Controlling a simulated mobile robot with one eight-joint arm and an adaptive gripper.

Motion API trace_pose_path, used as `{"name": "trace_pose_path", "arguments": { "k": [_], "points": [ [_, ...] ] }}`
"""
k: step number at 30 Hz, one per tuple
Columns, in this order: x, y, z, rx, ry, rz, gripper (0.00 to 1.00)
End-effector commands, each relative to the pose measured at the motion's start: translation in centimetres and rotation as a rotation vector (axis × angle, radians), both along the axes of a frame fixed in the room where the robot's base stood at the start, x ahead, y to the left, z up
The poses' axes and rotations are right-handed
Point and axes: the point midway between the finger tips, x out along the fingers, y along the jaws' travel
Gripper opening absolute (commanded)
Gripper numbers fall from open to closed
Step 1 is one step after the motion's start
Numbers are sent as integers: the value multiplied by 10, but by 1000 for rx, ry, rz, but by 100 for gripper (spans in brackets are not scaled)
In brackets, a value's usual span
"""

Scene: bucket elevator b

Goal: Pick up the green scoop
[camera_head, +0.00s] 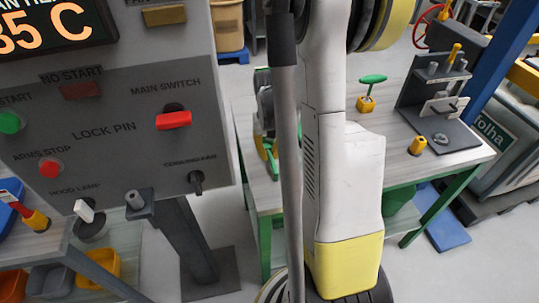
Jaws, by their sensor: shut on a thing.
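A small green piece (268,152), which I take for the green scoop, shows at the left end of the workbench, partly hidden behind a grey tube. Just above and touching it is a dark grey and black shape that looks like my gripper (264,122), its fingers closed on the green piece. The tube covers its right side, so the grip shows only in part. I cannot tell whether the scoop touches the bench top. A separate green T-shaped handle (373,78) stands upright in a yellow holder (366,104) farther right on the bench.
The workbench (440,170) also carries a dark stand (437,100) and a yellow piece (418,145). A grey control panel (110,130) with a red switch (173,120) blocks the left. Floor shows at lower right.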

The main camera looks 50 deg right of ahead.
Motion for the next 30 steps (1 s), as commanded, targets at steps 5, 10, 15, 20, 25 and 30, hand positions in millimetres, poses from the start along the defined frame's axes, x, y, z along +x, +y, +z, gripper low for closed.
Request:
{"name": "trace_pose_path", "arguments": {
  "k": [5,10,15,20,25,30],
  "points": [
    [0,0,19,0,0,0,0],
    [-3,-8,48,0,0,-4,0],
    [-20,-45,71,0,0,-7,0],
    [-34,-77,92,0,0,-4,0],
    [-44,-98,104,0,0,-3,0],
    [-47,-106,108,0,0,-1,0]
  ]
}}
